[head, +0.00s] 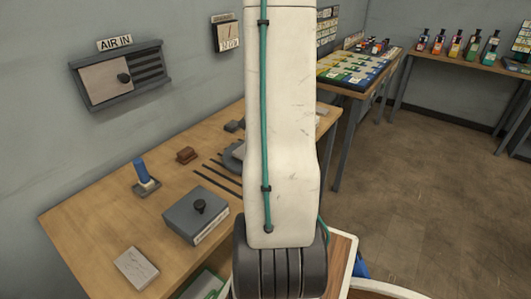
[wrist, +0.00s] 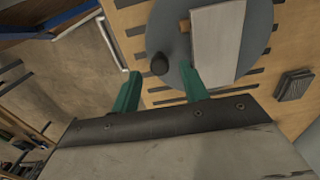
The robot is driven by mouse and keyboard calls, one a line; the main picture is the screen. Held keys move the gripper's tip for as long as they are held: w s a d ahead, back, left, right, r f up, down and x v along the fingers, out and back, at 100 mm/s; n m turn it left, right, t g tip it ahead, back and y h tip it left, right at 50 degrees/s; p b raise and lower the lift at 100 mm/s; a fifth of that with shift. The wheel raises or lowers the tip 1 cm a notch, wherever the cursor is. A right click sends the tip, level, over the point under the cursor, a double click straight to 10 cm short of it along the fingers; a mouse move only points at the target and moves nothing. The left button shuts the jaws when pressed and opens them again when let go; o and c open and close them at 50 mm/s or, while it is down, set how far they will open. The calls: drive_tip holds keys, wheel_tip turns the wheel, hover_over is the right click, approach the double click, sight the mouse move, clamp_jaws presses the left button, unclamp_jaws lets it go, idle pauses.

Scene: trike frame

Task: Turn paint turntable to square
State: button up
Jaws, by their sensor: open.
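The paint turntable is a round grey disc (wrist: 166,33) in the wrist view, with a pale rectangular block (wrist: 217,40) on it and a dark round knob (wrist: 160,64) near its left edge. My gripper (wrist: 160,87) has two green fingers standing apart. The knob lies in the gap between the fingertips in the picture, a little beyond them; I cannot tell the exact distance. The right finger overlaps the disc in the picture. Nothing is held. In the head view a grey part (head: 233,159), likely the turntable, shows beside my arm, which hides the rest and my gripper.
Dark strips (head: 212,179) lie on the wooden bench (head: 90,222). A grey box with a knob (head: 196,215), a blue-topped tool (head: 144,172) and a pale block (head: 136,268) are also there. An AIR IN panel (head: 119,75) is on the wall. Open floor (head: 420,170) lies right.

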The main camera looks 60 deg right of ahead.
wheel_tip(320, 180, up, 4)
drive_tip(key=shift+r, duration=0.2)
idle(0.6)
drive_tip(key=shift+s+a+f+n, duration=0.1)
drive_tip(key=shift+s+a+n, duration=0.1)
drive_tip(key=shift+a+n, duration=0.2)
drive_tip(key=a+r+n, duration=0.5)
drive_tip(key=a+n, duration=0.1)
drive_tip(key=a, duration=0.7)
drive_tip(key=s+a+r+n+t, duration=0.1)
drive_tip(key=a+r+n, duration=0.4)
drive_tip(key=a, duration=0.8)
drive_tip(key=s+a+r+n, duration=0.1)
drive_tip(key=a+r+n, duration=0.5)
drive_tip(key=a, duration=0.7)
drive_tip(key=shift+s+a+n, duration=0.2)
drive_tip(key=shift+a+n, duration=0.15)
drive_tip(key=shift+n, duration=0.75)
